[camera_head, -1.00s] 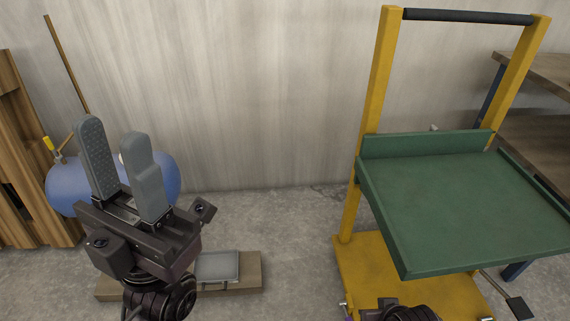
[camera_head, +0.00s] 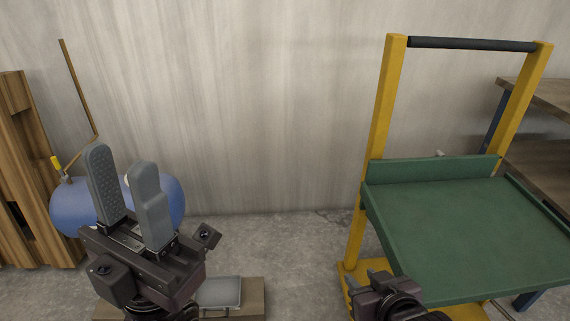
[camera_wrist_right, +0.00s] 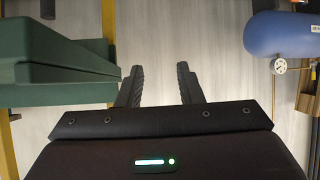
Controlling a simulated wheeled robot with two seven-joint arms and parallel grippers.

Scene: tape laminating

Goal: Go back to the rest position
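My left gripper (camera_head: 122,160) points up at the left of the head view. Its two grey fingers stand apart with nothing between them. It appears in front of a blue tank (camera_head: 72,208) and the wall. My right gripper (camera_head: 367,279) shows low in the head view, by the near left side of the green-topped yellow cart. In the right wrist view its two dark fingers (camera_wrist_right: 159,70) are apart and empty, with the wall behind them. The rest of the right arm is mostly out of the picture.
The cart's green tray (camera_head: 470,230) is bare, close to my right gripper; its yellow frame (camera_head: 382,100) rises behind. A wooden-topped bench (camera_head: 545,95) stands at right, wooden boards (camera_head: 30,170) at left. A grey plate (camera_head: 219,292) lies low behind my left gripper. Floor between is clear.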

